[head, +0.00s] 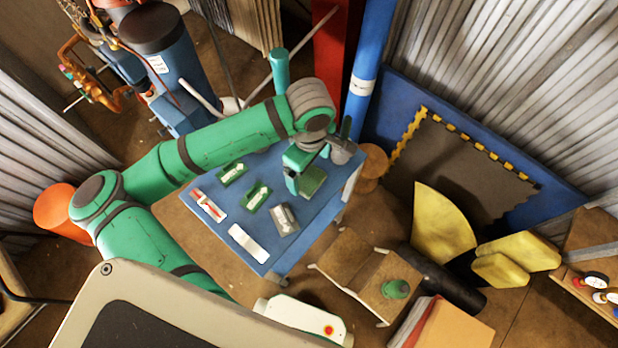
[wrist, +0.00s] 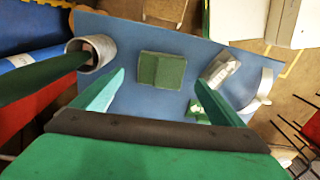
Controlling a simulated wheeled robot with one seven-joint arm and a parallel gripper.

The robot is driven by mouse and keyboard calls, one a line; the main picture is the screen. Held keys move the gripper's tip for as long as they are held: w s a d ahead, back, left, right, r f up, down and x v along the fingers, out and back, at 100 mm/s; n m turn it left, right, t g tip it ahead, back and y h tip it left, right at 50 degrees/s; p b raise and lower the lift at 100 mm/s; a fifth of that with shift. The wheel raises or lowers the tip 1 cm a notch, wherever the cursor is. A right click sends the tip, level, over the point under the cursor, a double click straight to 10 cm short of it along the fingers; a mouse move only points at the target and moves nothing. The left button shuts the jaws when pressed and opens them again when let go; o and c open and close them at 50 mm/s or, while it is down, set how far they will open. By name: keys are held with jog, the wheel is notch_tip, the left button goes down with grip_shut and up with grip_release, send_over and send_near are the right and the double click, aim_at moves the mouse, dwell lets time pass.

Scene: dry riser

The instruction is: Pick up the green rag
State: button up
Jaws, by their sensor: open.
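The green rag (head: 313,181) lies folded into a flat square on the blue tabletop (head: 240,206), near its right end. In the wrist view the rag (wrist: 163,70) shows whole, ahead of my fingers, with a fold line down it. My gripper (head: 307,172) is open and empty above the table, beside and partly over the rag in the head view. In the wrist view my gripper's two teal fingers (wrist: 158,80) are spread wide, with the rag between and beyond their tips. The exact height of the fingertips above the rag is hard to tell.
A grey metal ring (wrist: 92,53) stands left of the rag in the wrist view. A grey block with a white arrow (head: 285,219), green arrow plates (head: 257,195), a red-and-white piece (head: 208,205) and a white plate (head: 249,243) share the tabletop. A small brown table (head: 350,258) stands in front.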

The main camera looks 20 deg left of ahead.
aim_at(309, 178)
jog(key=shift+f, duration=2.75)
jog(key=c, duration=1.1)
